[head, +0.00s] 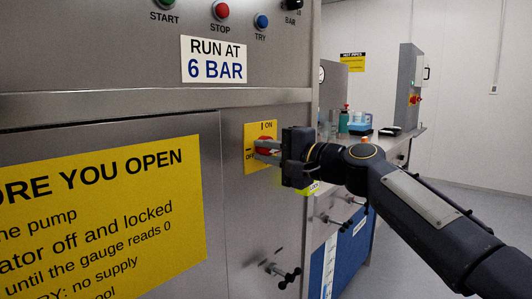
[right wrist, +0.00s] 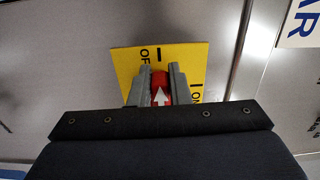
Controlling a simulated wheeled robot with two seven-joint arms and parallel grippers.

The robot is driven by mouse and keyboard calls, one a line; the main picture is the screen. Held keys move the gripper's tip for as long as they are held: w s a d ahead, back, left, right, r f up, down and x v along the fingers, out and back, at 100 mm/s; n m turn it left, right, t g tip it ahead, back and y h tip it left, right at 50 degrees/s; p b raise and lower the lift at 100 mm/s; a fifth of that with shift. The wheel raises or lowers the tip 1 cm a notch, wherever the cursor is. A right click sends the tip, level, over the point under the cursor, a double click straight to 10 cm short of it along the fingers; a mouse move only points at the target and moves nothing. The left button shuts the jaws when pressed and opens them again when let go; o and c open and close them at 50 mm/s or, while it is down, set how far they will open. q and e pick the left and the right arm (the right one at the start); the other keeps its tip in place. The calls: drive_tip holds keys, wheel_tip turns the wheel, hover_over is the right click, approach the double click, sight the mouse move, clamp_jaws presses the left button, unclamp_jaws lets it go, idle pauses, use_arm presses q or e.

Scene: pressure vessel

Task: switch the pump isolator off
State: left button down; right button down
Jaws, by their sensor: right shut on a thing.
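The pump isolator is a red rotary handle on a yellow plate (head: 250,134) on the steel cabinet front. The plate is marked ON at the top and OFF at the lower left. My right gripper (head: 268,149) reaches it from the right, its fingers around the handle. In the right wrist view, the red handle (right wrist: 158,79) sits between the two grey fingers (right wrist: 160,88), which are shut on it. A white arrow on the handle points up in that view, towards the mark by OFF. The fingers partly hide the handle. My left gripper is not in view.
A large yellow notice (head: 100,225) covers the cabinet door to the left. START, STOP and TRY buttons (head: 220,11) are above. Valve handles (head: 283,273) stick out below. A bench (head: 392,142) with bottles and a grey cabinet (head: 408,85) stands behind to the right.

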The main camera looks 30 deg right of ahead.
drive_tip(key=shift+w+d+f, duration=0.1)
drive_tip(key=shift+d, duration=0.25)
drive_tip(key=c, duration=1.5)
unclamp_jaws()
drive_tip(key=shift+o, duration=0.7)
drive_tip(key=shift+d, duration=0.1)
drive_tip(key=v, duration=0.7)
drive_tip(key=shift+s, duration=0.4)
